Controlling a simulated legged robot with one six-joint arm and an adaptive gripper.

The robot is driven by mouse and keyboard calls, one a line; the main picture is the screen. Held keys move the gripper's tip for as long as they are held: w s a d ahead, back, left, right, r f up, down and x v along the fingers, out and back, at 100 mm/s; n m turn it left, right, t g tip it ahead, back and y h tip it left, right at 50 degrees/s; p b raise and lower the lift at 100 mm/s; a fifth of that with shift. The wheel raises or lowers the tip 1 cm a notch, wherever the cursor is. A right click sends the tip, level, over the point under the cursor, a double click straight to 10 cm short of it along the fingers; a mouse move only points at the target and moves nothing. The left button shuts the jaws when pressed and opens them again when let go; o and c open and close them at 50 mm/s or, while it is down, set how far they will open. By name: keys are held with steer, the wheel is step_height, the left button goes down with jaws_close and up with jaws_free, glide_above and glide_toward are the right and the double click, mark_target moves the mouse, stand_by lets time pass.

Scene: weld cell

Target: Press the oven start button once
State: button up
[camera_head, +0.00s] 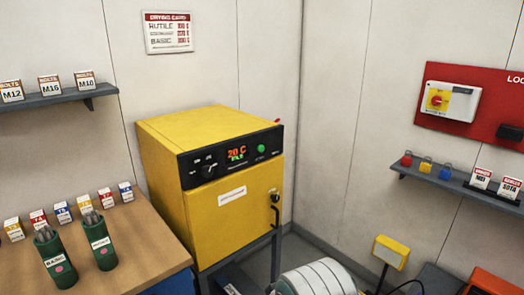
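The yellow oven (232,205) stands on a dark frame in the middle of the head camera view. Its black control panel (230,157) runs along the top of the front. A green round button (261,149) sits on the right part of the panel, beside a display (237,153) that reads "20 C" in red with smaller green text below. A dark knob (209,169) is on the left of the panel. The oven door looks shut, with a latch at its right edge. My gripper is not in view.
A wooden bench (143,234) with green rod canisters (99,241) and small labelled boxes stands left of the oven. A drying card (169,32) hangs on the wall. A ribbed grey cylinder (318,279) and a yellow lamp (391,251) are at front right. A shelf (455,186) is at right.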

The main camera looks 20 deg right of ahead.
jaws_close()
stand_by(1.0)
